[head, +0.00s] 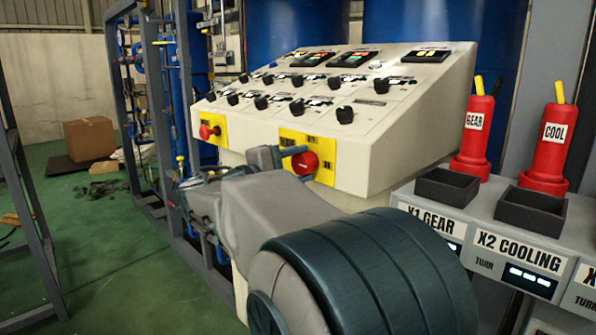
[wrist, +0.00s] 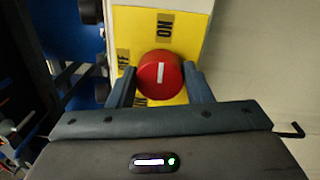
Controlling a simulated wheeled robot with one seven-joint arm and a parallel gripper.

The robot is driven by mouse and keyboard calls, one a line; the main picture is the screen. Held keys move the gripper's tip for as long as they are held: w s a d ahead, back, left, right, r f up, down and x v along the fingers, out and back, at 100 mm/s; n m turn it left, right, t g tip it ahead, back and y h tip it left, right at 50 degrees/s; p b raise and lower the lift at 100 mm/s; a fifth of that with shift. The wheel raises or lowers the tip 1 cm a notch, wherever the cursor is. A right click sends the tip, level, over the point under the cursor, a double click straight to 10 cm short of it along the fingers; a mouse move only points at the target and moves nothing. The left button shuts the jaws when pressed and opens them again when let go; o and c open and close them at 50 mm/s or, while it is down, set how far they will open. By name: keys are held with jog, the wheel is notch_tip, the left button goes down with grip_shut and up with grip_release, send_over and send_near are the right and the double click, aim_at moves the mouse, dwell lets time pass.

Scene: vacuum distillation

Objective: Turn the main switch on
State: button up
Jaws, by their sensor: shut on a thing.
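The main switch is a red round knob (head: 305,162) on a yellow plate (head: 324,173) at the front right of the sloped control panel. In the wrist view the knob (wrist: 159,74) has a white line that stands about upright in the picture. The line points towards the "ON" label (wrist: 163,27) above it; the "OFF" label (wrist: 123,60) is at the left, partly hidden by a finger. My gripper (wrist: 160,69) is shut on the knob, one finger on each side. In the head view my gripper (head: 288,158) reaches the knob from the left, and my arm hides its lower surroundings.
A second red knob (head: 207,131) on a yellow plate is further left on the panel (head: 410,112). Several black dials line the panel top. Red GEAR (head: 473,138) and COOL (head: 552,145) holders stand at the right with black trays.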

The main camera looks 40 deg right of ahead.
jog(key=o, duration=1)
jog(key=a, duration=0.9)
jog(key=s+a+p, duration=0.1)
jog(key=a, duration=0.3)
jog(key=shift+a+f, duration=0.3)
jog(key=shift+a, duration=0.1)
jog(key=shift+s+d, duration=0.1)
